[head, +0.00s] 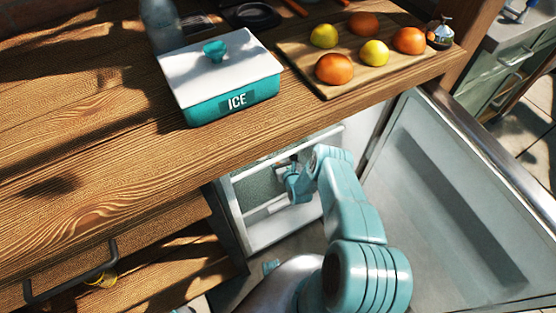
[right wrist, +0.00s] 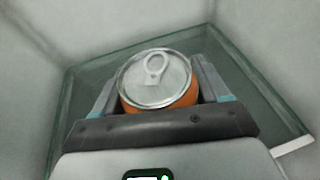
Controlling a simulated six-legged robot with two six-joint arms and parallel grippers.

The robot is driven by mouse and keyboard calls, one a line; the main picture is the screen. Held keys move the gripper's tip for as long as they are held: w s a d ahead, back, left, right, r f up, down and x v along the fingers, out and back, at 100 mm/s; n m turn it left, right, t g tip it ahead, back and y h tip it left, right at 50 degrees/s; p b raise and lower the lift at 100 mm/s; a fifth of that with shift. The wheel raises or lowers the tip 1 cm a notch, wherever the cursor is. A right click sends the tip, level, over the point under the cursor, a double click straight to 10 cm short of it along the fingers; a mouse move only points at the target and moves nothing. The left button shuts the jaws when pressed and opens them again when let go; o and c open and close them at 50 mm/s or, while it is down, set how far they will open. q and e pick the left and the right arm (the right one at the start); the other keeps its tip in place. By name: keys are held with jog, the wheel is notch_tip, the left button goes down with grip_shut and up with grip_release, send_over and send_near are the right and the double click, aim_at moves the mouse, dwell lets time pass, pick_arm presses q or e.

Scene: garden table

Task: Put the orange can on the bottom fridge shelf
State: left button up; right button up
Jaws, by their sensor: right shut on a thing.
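The orange can (right wrist: 158,82) shows in the right wrist view, with its silver top and pull tab facing the camera. My right gripper (right wrist: 157,95) is shut on the can, with one finger on each side of it. In the head view my right gripper (head: 292,178) reaches inside the open fridge (head: 238,217), under the table top; the can is hidden there. A greenish glass shelf (right wrist: 80,100) lies behind and below the can in the right wrist view. I cannot tell whether the can touches it. My left gripper is not in view.
The fridge door (head: 450,190) stands open to the right. The wooden table top (head: 120,150) overhangs the fridge. On it are an ice box (head: 235,100) and a board (head: 335,88) with oranges and lemons. A drawer handle (head: 70,275) juts out at lower left.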

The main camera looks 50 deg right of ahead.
jog(key=w+f+b, duration=0.1)
jog(key=w+d+f+b, duration=0.1)
jog(key=w+f+b, duration=0.1)
jog(key=shift+w+d, duration=0.1)
jog(key=shift+d, duration=0.25)
jog(key=shift+f, duration=0.15)
jog(key=shift+f+b, duration=0.25)
jog(key=shift+b, duration=0.2)
jog(key=o, duration=1.3)
jog(key=shift+o, duration=0.2)
